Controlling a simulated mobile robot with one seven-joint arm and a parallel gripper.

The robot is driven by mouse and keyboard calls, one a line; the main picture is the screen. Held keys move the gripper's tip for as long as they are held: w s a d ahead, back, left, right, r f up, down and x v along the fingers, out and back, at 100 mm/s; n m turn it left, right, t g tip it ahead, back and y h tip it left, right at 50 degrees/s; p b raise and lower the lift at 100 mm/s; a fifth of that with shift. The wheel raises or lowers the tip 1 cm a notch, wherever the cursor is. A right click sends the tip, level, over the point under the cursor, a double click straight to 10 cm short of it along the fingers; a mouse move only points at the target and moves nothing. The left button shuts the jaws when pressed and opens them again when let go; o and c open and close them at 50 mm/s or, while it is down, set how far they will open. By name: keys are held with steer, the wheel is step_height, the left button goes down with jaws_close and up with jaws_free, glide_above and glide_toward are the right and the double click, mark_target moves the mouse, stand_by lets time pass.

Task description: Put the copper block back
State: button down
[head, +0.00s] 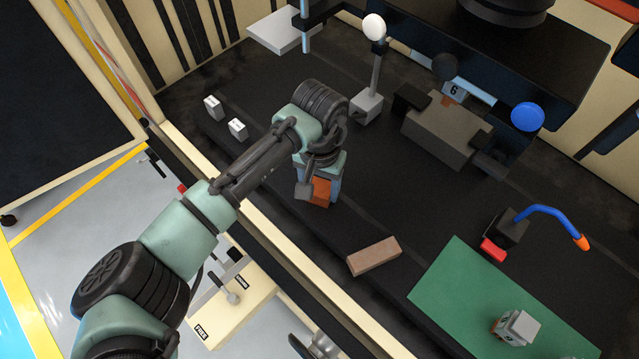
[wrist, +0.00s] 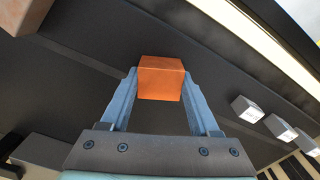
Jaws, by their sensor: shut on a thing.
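The orange copper block (head: 320,191) is between the fingers of my gripper (head: 318,196), over the front part of the dark bench in the head view. In the wrist view the block (wrist: 160,78) sits between the two blue-grey fingertips of my gripper (wrist: 161,92), which touch its sides. My gripper is shut on it. My wrist and fingers hide part of the block in the head view. I cannot tell whether its underside touches the bench.
A brown bar (head: 374,256) lies right of my gripper. Small white blocks (head: 237,128) stand to the left. A green mat (head: 455,285) bears a grey cube (head: 518,327). A numbered grey fixture (head: 438,137) and a white-knobbed lever (head: 374,60) stand behind. A blue curved arm (head: 556,212) rises at right.

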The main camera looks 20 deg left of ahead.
mark_target(319, 188)
steer(key=shift+c, duration=0.6)
jaws_free()
steer(key=shift+f, duration=0.1)
step_height(319, 188, up, 12)
steer(key=shift+s, duration=0.1)
stand_by(0.5)
